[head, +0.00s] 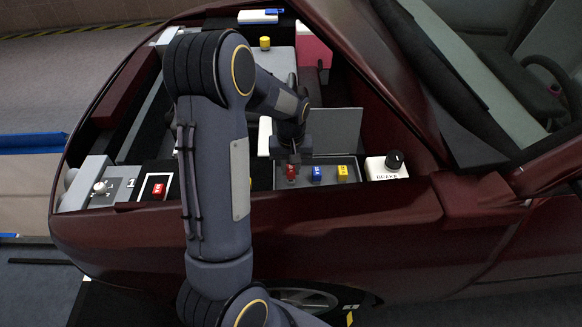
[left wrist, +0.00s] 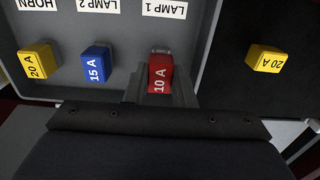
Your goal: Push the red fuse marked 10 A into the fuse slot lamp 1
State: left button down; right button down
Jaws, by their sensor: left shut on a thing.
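The red fuse marked 10 A (left wrist: 160,75) is between the fingers of my left gripper (left wrist: 160,90), directly below the LAMP 1 label (left wrist: 164,9) in the left wrist view. In the head view the red fuse (head: 290,173) shows under my left gripper (head: 292,160), in line with the blue and yellow fuses. My left gripper is shut on it. The lamp 1 slot itself is hidden under the fuse and fingers, so I cannot tell how deep the fuse sits. My right gripper is not in view.
Beside it are a blue 15 A fuse (left wrist: 96,65) under LAMP 2 and a yellow 20 A fuse (left wrist: 37,61) under HORN. Another yellow 20 A fuse (left wrist: 265,59) is on the black area. The raised grey lid (head: 336,130) and brake knob unit (head: 387,167) are close by.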

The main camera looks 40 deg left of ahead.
aim_at(291, 171)
pick_arm(q)
jog(key=shift+w+a+f, duration=0.15)
jog(key=shift+f, duration=0.25)
jog(key=shift+f+b, duration=0.1)
jog(key=shift+b, duration=0.2)
jog(key=shift+f, duration=0.3)
jog(key=shift+s+f+b, duration=0.2)
jog(key=shift+f+b, duration=0.05)
jog(key=shift+b, duration=0.1)
jog(key=c, duration=1.5)
grip_release()
jog(key=shift+d, duration=0.2)
jog(key=o, duration=0.4)
jog(key=shift+s+d+r, duration=0.1)
jog(key=shift+s+d, duration=0.05)
jog(key=shift+s, duration=0.05)
jog(key=shift+c, duration=0.2)
jog(key=shift+s, duration=0.1)
notch_tip(291, 171, up, 8)
jog(key=shift+f, duration=0.1)
